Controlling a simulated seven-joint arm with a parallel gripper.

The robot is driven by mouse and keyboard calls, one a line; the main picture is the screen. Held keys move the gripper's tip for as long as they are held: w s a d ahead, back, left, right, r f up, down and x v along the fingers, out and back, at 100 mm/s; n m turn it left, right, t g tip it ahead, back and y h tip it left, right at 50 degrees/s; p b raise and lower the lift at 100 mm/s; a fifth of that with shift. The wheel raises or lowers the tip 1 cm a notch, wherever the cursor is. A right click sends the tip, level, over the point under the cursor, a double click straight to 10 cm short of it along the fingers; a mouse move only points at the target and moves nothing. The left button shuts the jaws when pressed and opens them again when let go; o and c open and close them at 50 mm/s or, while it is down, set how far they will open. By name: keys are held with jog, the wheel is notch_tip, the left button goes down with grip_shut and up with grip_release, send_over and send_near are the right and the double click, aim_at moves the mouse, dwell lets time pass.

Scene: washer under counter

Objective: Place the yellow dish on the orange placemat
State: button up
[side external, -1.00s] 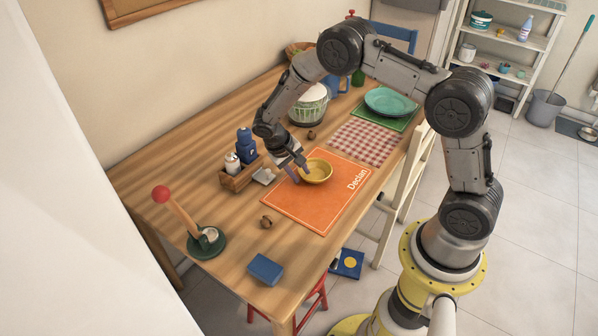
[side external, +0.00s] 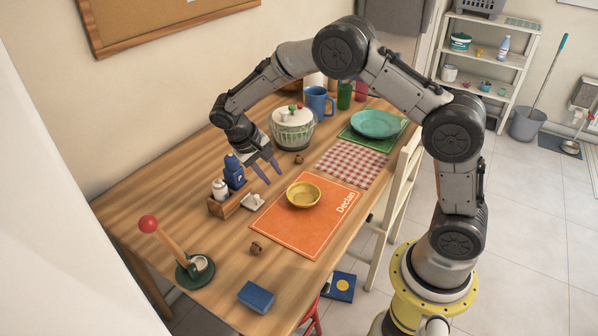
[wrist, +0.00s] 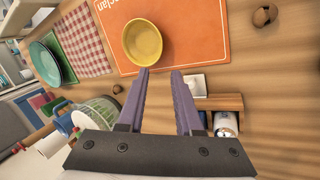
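The yellow dish (side external: 303,196) is a small round bowl, upright and empty, resting on the orange placemat (side external: 310,236), near its upper left part in the side view. In the wrist view the dish (wrist: 142,43) lies on the placemat (wrist: 195,40), just beyond the fingertips. My gripper (side external: 265,177) is raised above the table, behind and to the left of the dish and apart from it. Its two purple fingers (wrist: 160,72) are spread with nothing between them.
A wooden caddy (side external: 232,201) with shakers and a small white dish (side external: 252,201) stand left of the placemat. A salad spinner (side external: 292,130) is behind my gripper. A checkered mat (side external: 351,161) and a teal plate (side external: 376,123) lie to the right. A blue block (side external: 257,296) is near the front edge.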

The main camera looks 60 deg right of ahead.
jog(key=s+a+r+n+t+y, duration=0.3)
jog(key=s+r+t, duration=0.2)
jog(key=s+r, duration=1.25)
jog(key=s+a+r+n+t+y, duration=0.1)
jog(key=s+a+t, duration=0.1)
jog(key=s, duration=0.7)
jog(key=shift+s+n, duration=0.25)
jog(key=shift+n, duration=0.05)
